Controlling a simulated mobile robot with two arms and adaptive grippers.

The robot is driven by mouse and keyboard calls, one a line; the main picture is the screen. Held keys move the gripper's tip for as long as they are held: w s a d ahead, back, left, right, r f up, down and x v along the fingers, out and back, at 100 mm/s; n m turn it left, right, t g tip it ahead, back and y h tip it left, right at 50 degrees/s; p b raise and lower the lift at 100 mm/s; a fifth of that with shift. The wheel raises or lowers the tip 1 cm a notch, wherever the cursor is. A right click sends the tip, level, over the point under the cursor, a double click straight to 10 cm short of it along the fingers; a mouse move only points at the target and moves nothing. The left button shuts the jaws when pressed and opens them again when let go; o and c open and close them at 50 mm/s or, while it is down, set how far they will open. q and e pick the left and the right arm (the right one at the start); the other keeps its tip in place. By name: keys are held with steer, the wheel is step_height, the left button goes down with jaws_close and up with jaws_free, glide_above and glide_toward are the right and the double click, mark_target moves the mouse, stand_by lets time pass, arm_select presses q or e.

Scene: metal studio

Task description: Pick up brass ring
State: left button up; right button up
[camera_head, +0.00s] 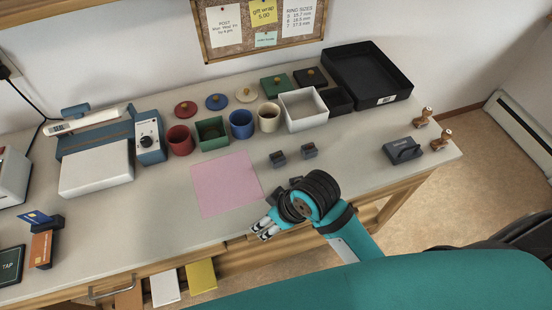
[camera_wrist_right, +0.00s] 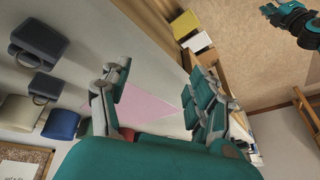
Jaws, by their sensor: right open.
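Two small dark grey holders stand on the table in the head view, the left one (camera_head: 277,158) and the right one (camera_head: 309,150). In the right wrist view the holders (camera_wrist_right: 40,36) (camera_wrist_right: 47,85) appear larger at the left, each with a thin ring-like loop at its front. I cannot tell which loop is brass. My right gripper (camera_head: 265,229) is open and empty near the table's front edge, in front of the holders; its spread fingers also show in the right wrist view (camera_wrist_right: 158,97). My left gripper (camera_wrist_right: 272,12) seems to show small at that view's top right.
A pink mat (camera_head: 226,183) lies left of the holders. Behind stand coloured cups, a white bin (camera_head: 304,110) and a black tray (camera_head: 367,75). A dark grey stamp pad (camera_head: 402,151) and wooden stamps (camera_head: 441,140) are at the right.

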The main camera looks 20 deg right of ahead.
steer(key=w+a+r+n, duration=0.1)
steer(key=a, duration=0.1)
steer(key=w+a+r+n, duration=0.1)
steer(key=a+n, duration=0.1)
steer(key=a, duration=0.1)
steer(key=w+a+r+n+g, duration=0.1)
steer(key=a, duration=0.1)
steer(key=shift+w+a+n+y, duration=0.2)
steer(key=shift+w+n+y, duration=0.1)
steer(key=shift+w+n, duration=0.1)
steer(key=w+a+r+n, duration=0.1)
steer(key=w+a+r+n+g+h, duration=0.1)
steer(key=n, duration=0.1)
steer(key=shift+w+n, duration=0.1)
steer(key=shift+n, duration=0.2)
steer(key=w+d+r+n+h, duration=0.3)
steer(key=w+r+n+h, duration=0.1)
steer(key=w, duration=0.1)
steer(key=h, duration=0.4)
glide_toward(276, 154)
steer(key=b+x, duration=0.1)
steer(key=x, duration=0.4)
steer(key=shift+f, duration=0.35)
steer(key=shift+p+x, duration=0.5)
steer(key=shift+x, duration=2.25)
steer(key=shift+d+r, duration=0.1)
steer(key=shift+d, duration=0.05)
steer(key=shift+c, duration=0.2)
steer(key=c, duration=0.9)
